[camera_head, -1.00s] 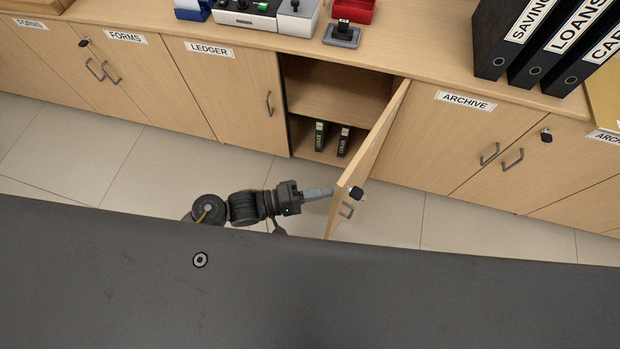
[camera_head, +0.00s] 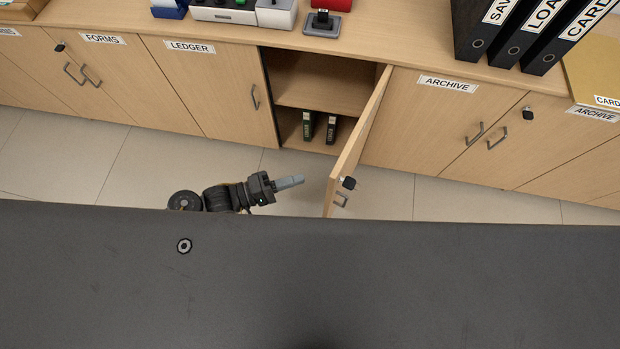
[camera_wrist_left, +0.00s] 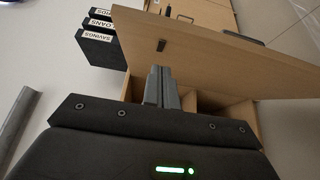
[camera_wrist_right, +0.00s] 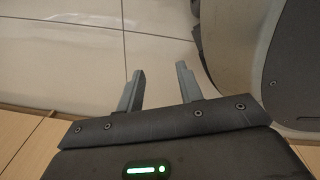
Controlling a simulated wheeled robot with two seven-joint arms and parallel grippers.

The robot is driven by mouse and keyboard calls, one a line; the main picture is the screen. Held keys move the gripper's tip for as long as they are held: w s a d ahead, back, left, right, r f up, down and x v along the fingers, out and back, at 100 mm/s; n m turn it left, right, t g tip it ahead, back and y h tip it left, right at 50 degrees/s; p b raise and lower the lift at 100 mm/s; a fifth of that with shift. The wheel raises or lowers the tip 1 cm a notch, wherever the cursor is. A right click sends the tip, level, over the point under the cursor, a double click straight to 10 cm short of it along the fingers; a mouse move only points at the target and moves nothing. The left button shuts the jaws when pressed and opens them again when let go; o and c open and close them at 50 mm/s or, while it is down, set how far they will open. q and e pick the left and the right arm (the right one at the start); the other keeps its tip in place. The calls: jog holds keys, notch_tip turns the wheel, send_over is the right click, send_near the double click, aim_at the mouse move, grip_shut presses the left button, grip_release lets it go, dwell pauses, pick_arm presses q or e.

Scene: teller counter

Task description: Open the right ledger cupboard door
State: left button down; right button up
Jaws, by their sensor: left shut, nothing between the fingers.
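The right ledger cupboard door (camera_head: 357,145) stands swung well out from the cupboard, with a dark lock knob and a grey handle (camera_head: 341,200) near its free edge. The left ledger door (camera_head: 215,90), labelled LEDGER, is shut. My left gripper (camera_head: 303,180) is shut and empty, left of the open door's free edge on its inner side, with a gap between. In the left wrist view the gripper (camera_wrist_left: 162,70) has its fingers together before the wooden door panel (camera_wrist_left: 210,55). My right gripper (camera_wrist_right: 158,68) is open and empty above the tiled floor; it is not visible in the head view.
The open compartment holds a shelf (camera_head: 305,92) and two small dark binders (camera_head: 320,128) below. Shut ARCHIVE doors (camera_head: 430,125) stand to the right, FORMS doors (camera_head: 100,75) to the left. Large binders (camera_head: 485,30) stand on the counter. A dark grey surface (camera_head: 310,285) fills the foreground.

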pick_arm(q)
jog(key=v, duration=0.8)
jog(key=shift+s, duration=0.2)
pick_arm(e)
jog(key=shift+w+a+r, duration=0.1)
jog(key=shift+w+a, duration=0.2)
jog(key=shift+w, duration=0.15)
pick_arm(q)
jog(key=shift+r, duration=0.1)
pick_arm(e)
jog(key=shift+s, duration=0.1)
